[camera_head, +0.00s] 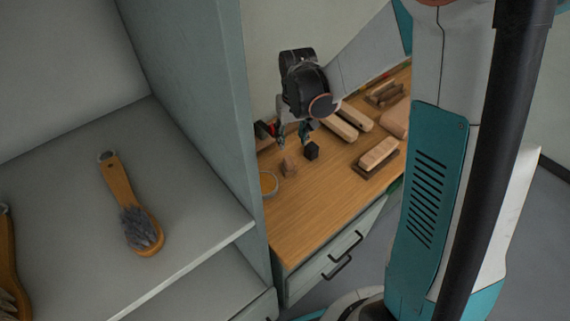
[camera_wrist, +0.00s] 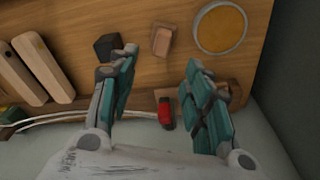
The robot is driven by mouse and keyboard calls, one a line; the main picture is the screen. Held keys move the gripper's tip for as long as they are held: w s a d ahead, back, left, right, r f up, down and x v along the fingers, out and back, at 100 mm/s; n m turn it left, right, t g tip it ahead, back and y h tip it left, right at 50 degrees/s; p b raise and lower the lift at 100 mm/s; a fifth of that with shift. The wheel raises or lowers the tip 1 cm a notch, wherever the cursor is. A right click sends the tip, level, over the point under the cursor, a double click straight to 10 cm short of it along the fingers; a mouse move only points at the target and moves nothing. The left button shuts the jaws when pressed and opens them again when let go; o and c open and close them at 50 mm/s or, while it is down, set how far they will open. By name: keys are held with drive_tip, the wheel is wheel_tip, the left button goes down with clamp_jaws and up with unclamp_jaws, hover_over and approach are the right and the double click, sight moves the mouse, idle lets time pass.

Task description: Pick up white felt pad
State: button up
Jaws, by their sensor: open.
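I cannot make out a white felt pad in either view. My gripper (camera_head: 293,137) is open and empty above the back of the wooden worktop (camera_head: 318,210). In the wrist view my gripper (camera_wrist: 162,72) shows two teal fingers spread wide. A small brown block (camera_wrist: 163,40) lies beyond the gap between the fingertips. A dark cube (camera_wrist: 107,47) is beside the left fingertip. A round, pale-rimmed, tan-centred dish or disc (camera_wrist: 221,28) lies beyond the right finger.
A red-and-black object (camera_wrist: 166,112) and pale cords (camera_wrist: 80,117) lie near the worktop's back edge. Wooden blocks (camera_wrist: 42,65) lie left in the wrist view. A tall grey cabinet side (camera_head: 205,100) flanks the worktop; a brush (camera_head: 126,203) lies on its shelf.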

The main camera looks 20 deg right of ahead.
sight(289, 159)
drive_tip(key=f, duration=0.2)
drive_tip(key=f+b, duration=0.1)
drive_tip(key=f, duration=0.2)
drive_tip(key=w+f+b, duration=0.1)
drive_tip(key=f, duration=0.1)
drive_tip(key=shift+f, duration=0.15)
drive_tip(key=f+b, duration=0.2)
drive_tip(key=f, duration=0.3)
drive_tip(key=shift+w+a+f+b, duration=0.1)
drive_tip(key=shift+w+a+b, duration=0.1)
drive_tip(key=shift+w+b, duration=0.15)
drive_tip(key=shift+s, duration=0.1)
clamp_jaws()
